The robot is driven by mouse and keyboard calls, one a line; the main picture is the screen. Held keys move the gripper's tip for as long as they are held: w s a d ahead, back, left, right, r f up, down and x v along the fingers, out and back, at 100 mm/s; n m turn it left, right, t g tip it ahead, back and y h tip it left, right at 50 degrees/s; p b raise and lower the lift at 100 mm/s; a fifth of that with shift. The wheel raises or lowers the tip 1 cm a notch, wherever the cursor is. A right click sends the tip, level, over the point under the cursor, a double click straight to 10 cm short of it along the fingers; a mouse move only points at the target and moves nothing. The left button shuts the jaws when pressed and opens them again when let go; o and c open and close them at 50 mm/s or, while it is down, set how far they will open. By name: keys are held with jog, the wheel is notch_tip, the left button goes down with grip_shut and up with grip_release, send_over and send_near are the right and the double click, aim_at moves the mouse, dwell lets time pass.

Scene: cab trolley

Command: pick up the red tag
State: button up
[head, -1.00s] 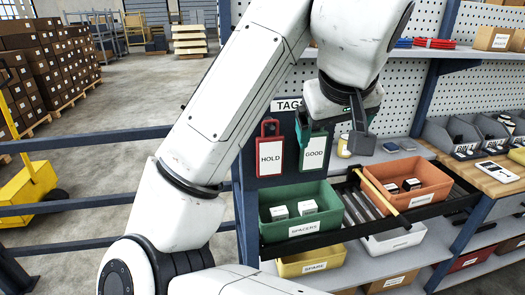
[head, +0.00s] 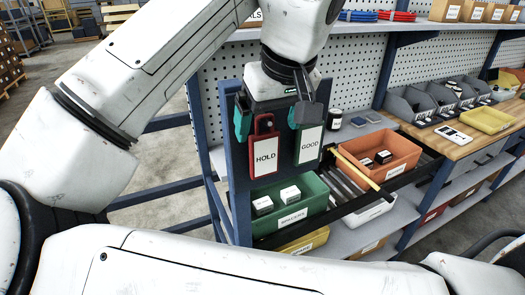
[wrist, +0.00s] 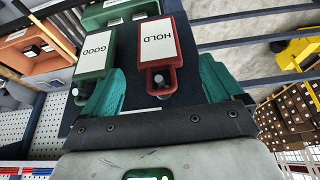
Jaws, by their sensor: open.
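The red tag (head: 265,156), marked HOLD, hangs on the dark blue board (head: 231,160). In the wrist view the red tag (wrist: 159,50) hangs from a peg between the two teal fingers. My gripper (head: 270,122) is open, its fingers on either side of the red tag's top, with nothing clasped. In the wrist view my gripper (wrist: 160,88) has its left finger beside the green tag and its right finger in free space. The green tag (head: 309,146), marked GOOD, hangs just right of the red one; it also shows in the wrist view (wrist: 93,58).
Below the tags sits a green bin (head: 316,192) with white-labelled boxes. An orange bin (head: 396,149) stands right of it, with a yellow bar (head: 349,166) between them. A wooden bench (head: 440,142) is further right. Blue rails (head: 160,192) cross the left side.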

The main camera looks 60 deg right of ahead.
aim_at(266, 138)
jog(key=shift+p+x, duration=0.65)
jog(key=shift+x, duration=1.95)
jog(key=shift+c, duration=0.4)
jog(key=shift+s, duration=0.1)
jog(key=c, duration=1)
jog(key=shift+o, duration=0.2)
jog(key=shift+r, duration=0.5)
jog(key=shift+s+a+r+b, duration=0.1)
jog(key=shift+s+r+b, duration=0.1)
jog(key=shift+b, duration=0.25)
jog(key=s+a+b, duration=0.7)
jog(key=s+a, duration=0.2)
jog(key=s, duration=0.5)
jog(key=shift+s+a, duration=0.2)
jog(key=shift+a, duration=0.2)
